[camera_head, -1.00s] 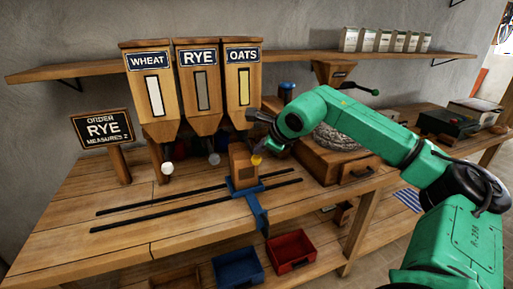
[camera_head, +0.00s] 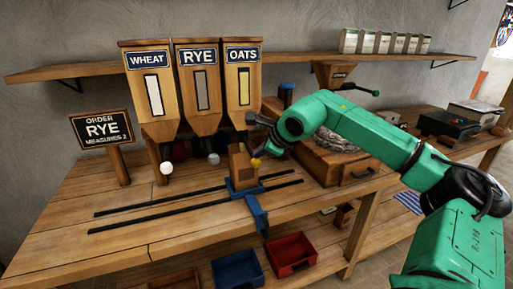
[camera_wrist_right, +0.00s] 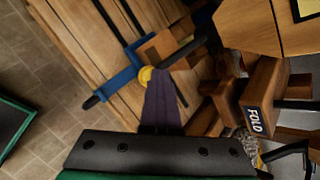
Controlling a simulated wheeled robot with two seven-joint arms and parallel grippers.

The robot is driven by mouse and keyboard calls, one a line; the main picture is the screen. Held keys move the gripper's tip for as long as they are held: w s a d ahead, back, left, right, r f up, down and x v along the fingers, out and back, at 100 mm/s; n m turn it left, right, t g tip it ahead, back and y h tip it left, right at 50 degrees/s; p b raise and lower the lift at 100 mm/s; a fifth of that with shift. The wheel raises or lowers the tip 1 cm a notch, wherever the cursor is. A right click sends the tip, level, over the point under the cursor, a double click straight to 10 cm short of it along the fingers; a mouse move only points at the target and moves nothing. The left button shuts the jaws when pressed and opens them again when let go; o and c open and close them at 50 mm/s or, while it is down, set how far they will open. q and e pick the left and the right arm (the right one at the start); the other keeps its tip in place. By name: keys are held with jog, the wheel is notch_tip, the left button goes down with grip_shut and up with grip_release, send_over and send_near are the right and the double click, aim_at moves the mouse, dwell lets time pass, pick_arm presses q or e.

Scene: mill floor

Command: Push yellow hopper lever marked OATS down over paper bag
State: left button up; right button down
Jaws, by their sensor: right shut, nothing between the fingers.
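The OATS hopper (camera_head: 243,95) is the rightmost of three wooden hoppers. Its yellow lever knob (camera_head: 256,163) is low, in front of the brown paper bag (camera_head: 240,165), which stands upright on a blue carriage (camera_head: 245,190). The knob also shows in the wrist view (camera_wrist_right: 146,74), with the carriage beyond it. My right gripper (camera_head: 264,153) is shut and empty, its tips right at the knob. In the wrist view the closed fingers (camera_wrist_right: 160,85) overlap the knob's edge; whether they touch it I cannot tell. My left gripper is out of view.
The WHEAT hopper (camera_head: 152,95) and RYE hopper (camera_head: 199,90) stand to the left, with a white knob (camera_head: 166,168) under WHEAT. Black rails (camera_head: 150,208) cross the bench. Blue and red trays (camera_head: 292,252) sit below.

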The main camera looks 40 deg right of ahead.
jog(key=shift+f, duration=0.3)
dwell(0.5)
notch_tip(320, 180, up, 6)
jog(key=p, duration=0.5)
dwell(0.4)
notch_tip(320, 180, up, 5)
jog(key=p, duration=0.4)
dwell(0.5)
dwell(0.5)
